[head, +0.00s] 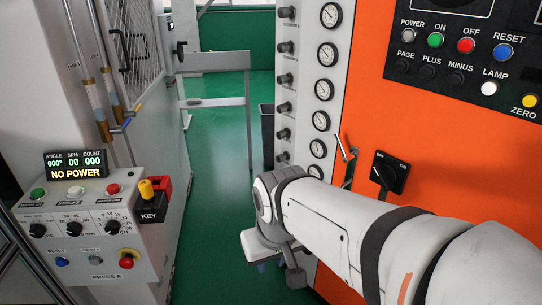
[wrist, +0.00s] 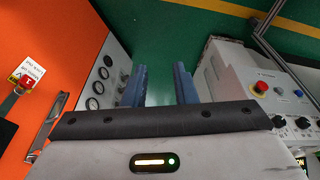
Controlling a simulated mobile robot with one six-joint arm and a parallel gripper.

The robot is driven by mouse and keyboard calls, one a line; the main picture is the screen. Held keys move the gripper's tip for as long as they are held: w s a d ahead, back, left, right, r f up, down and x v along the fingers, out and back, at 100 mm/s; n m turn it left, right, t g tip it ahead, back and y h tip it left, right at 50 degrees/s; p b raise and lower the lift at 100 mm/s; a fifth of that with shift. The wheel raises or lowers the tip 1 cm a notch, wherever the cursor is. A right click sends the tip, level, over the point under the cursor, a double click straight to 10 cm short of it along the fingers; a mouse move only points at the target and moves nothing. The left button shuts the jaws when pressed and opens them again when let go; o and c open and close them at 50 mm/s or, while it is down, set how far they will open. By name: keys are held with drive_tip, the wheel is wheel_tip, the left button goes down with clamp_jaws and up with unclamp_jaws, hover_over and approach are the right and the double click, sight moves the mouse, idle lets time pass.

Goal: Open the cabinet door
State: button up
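The orange cabinet door (head: 362,110) fills the right side of the head view and looks shut. A metal handle (head: 346,158) is on its left part, beside a black rotary switch (head: 389,172). In the wrist view the orange front (wrist: 62,40) is at the left, with the metal handle (wrist: 46,122) low down. My gripper (wrist: 158,86) is open, with two blue fingers apart and nothing between them. It points down towards the green floor, beside the cabinet and apart from the handle. In the head view my arm hides most of the gripper and the lower cabinet front.
A press control box (head: 88,235) with buttons, dials and a "NO POWER" display stands at the left. A column of gauges (head: 326,54) runs along the cabinet's left edge. A grey rail (head: 220,102) stands behind. Green floor (head: 212,150) lies free between the machines.

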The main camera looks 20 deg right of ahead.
drive_tip(key=shift+w, duration=0.15)
drive_tip(key=shift+d+r, duration=0.1)
drive_tip(key=w+d+f+n+g+h+b, duration=0.1)
drive_tip(key=w+d+f+n+g+h, duration=0.2)
drive_tip(key=d, duration=0.4)
drive_tip(key=w+d+f+n+g+h, duration=0.1)
drive_tip(key=w+d+f+n+h, duration=0.2)
drive_tip(key=d, duration=0.4)
drive_tip(key=w+d+f+n+g+h+b, duration=0.1)
drive_tip(key=w+d+n+g+h, duration=0.15)
drive_tip(key=w+d+h, duration=0.35)
drive_tip(key=w+d+f+n+t+h+b, duration=0.1)
drive_tip(key=w+d+f+n+t+h, duration=0.2)
drive_tip(key=w+d+f+n, duration=0.3)
drive_tip(key=w+d+f+n+t+h, duration=0.3)
drive_tip(key=w+f+n, duration=0.15)
drive_tip(key=w, duration=0.35)
drive_tip(key=shift+n, duration=0.3)
drive_tip(key=d, duration=0.2)
drive_tip(key=w+d, duration=0.1)
drive_tip(key=d, duration=0.4)
drive_tip(key=shift+w+d+p, duration=0.2)
drive_tip(key=shift+d+p, duration=0.1)
drive_tip(key=shift+p, duration=0.05)
